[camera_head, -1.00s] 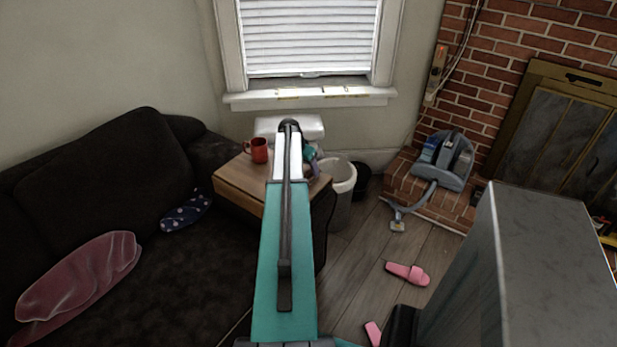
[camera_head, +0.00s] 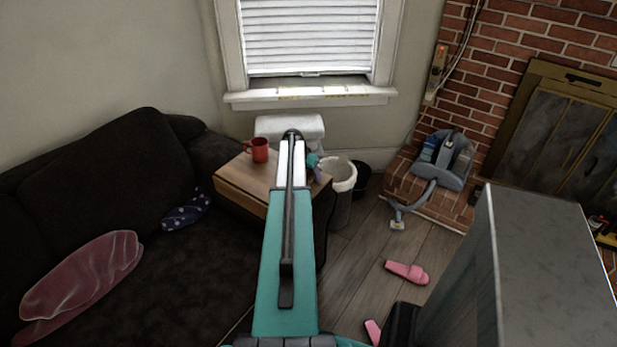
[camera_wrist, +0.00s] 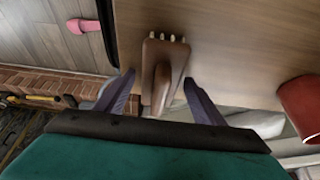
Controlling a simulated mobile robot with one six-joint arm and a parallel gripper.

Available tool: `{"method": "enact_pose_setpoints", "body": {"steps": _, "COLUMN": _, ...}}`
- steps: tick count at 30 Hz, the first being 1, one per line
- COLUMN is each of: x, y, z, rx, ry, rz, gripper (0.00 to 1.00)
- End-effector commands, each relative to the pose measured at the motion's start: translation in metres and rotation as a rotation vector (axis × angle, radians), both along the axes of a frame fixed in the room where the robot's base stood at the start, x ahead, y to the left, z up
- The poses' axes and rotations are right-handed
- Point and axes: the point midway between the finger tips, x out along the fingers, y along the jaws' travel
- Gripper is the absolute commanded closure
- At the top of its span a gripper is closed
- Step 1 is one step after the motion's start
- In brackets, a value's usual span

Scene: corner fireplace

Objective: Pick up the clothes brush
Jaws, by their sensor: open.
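The clothes brush (camera_wrist: 162,58) is brown and wooden with pale tufts at one end. It lies on the wooden side table (camera_wrist: 235,45) in the wrist view. My gripper (camera_wrist: 159,76) is open, with one purple finger on each side of the brush and visible gaps between them. Whether the fingertips touch the table I cannot tell. In the head view my arm hides the brush, and only a little of my gripper shows over the side table (camera_head: 240,178).
A red mug (camera_head: 259,150) stands on the table; it also shows in the wrist view (camera_wrist: 302,105). A dark sofa (camera_head: 90,190) is left of the table. A white bin (camera_head: 343,180) stands to its right. Pink slippers (camera_head: 407,272) lie on the floor.

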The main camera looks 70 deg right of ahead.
Motion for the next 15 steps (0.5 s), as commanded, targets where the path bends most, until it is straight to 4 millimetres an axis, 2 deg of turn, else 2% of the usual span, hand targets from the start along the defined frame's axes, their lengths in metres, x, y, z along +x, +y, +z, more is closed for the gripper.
{"method": "enact_pose_setpoints", "body": {"steps": 3, "x": -0.0002, "y": -0.0006, "z": 0.0001, "rx": 0.0, "ry": 0.0, "rz": 0.0, "gripper": 0.38}}
{"method": "enact_pose_setpoints", "body": {"steps": 11, "x": -0.0004, "y": -0.0007, "z": 0.0002, "rx": 0.0, "ry": 0.0, "rz": 0.0, "gripper": 0.81}}
{"method": "enact_pose_setpoints", "body": {"steps": 15, "x": -0.0004, "y": -0.0009, "z": 0.0005, "rx": 0.0, "ry": 0.0, "rz": -0.001, "gripper": 0.84}}
